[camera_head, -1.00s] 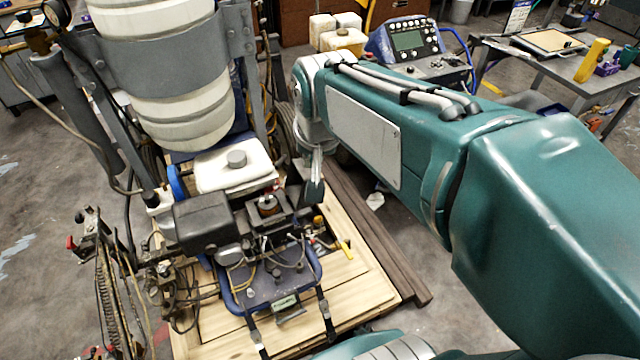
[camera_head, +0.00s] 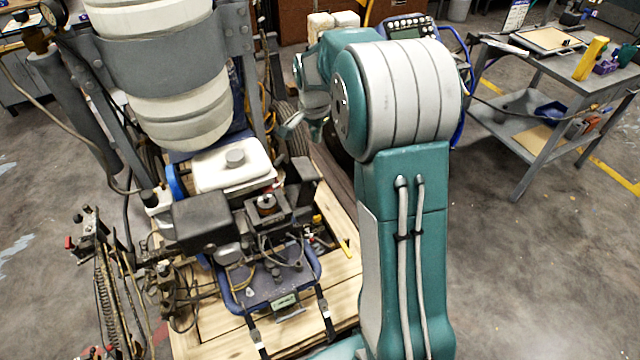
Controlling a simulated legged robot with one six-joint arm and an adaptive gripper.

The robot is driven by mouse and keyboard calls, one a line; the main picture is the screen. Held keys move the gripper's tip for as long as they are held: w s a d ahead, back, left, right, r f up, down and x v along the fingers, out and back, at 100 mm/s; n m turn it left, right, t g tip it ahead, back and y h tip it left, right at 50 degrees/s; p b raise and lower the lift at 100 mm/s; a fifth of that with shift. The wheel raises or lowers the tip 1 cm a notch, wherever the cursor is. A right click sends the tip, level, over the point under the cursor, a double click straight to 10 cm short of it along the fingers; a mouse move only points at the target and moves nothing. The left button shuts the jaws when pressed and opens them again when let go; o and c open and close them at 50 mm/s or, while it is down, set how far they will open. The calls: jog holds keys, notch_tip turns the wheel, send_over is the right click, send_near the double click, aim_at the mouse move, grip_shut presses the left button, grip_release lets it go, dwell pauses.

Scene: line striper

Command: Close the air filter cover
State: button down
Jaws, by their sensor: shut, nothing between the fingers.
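The engine's air filter housing (camera_head: 262,214) is a dark box with its round, brownish filter element (camera_head: 267,202) exposed on top. A dark panel that looks like the air filter cover (camera_head: 302,171) stands raised and tilted at the right side of the housing, not over the element. My gripper (camera_head: 287,130) is small in view, above and behind the cover, beyond the white fuel tank's right end. It is shut and empty, apart from the cover. My bent arm hides part of the area to the right.
The white fuel tank (camera_head: 233,165) sits behind the housing, and a black engine box (camera_head: 203,221) is to its left. A large banded white tank (camera_head: 175,80) rises at the back left. A grey work table (camera_head: 550,62) stands at right, with open floor before it.

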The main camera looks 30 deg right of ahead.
aim_at(317, 184)
jog(key=w+d+f+m+g, duration=0.1)
jog(key=w+d+f+m, duration=0.25)
jog(key=f, duration=0.45)
jog(key=w+d+f+m+g, duration=0.15)
jog(key=d+f, duration=0.25)
jog(key=f, duration=0.5)
notch_tip(317, 184, down, 10)
jog(key=shift+w+a+r+t, duration=0.1)
jog(key=shift+a+r, duration=0.15)
jog(key=shift+a, duration=0.35)
jog(key=shift+w+a+r+t, duration=0.15)
jog(key=shift+a+r, duration=0.05)
jog(key=shift+a, duration=0.35)
jog(key=shift+w+a+r+t, duration=0.1)
jog(key=shift+a+r, duration=0.15)
jog(key=shift+a, duration=0.35)
jog(key=shift+r, duration=0.1)
jog(key=shift+a+r+h, duration=0.4)
jog(key=shift+a+h, duration=0.1)
jog(key=shift+a, duration=0.15)
jog(key=a+f+h, duration=0.3)
jog(key=a+h, duration=0.3)
jog(key=a, duration=1.3)
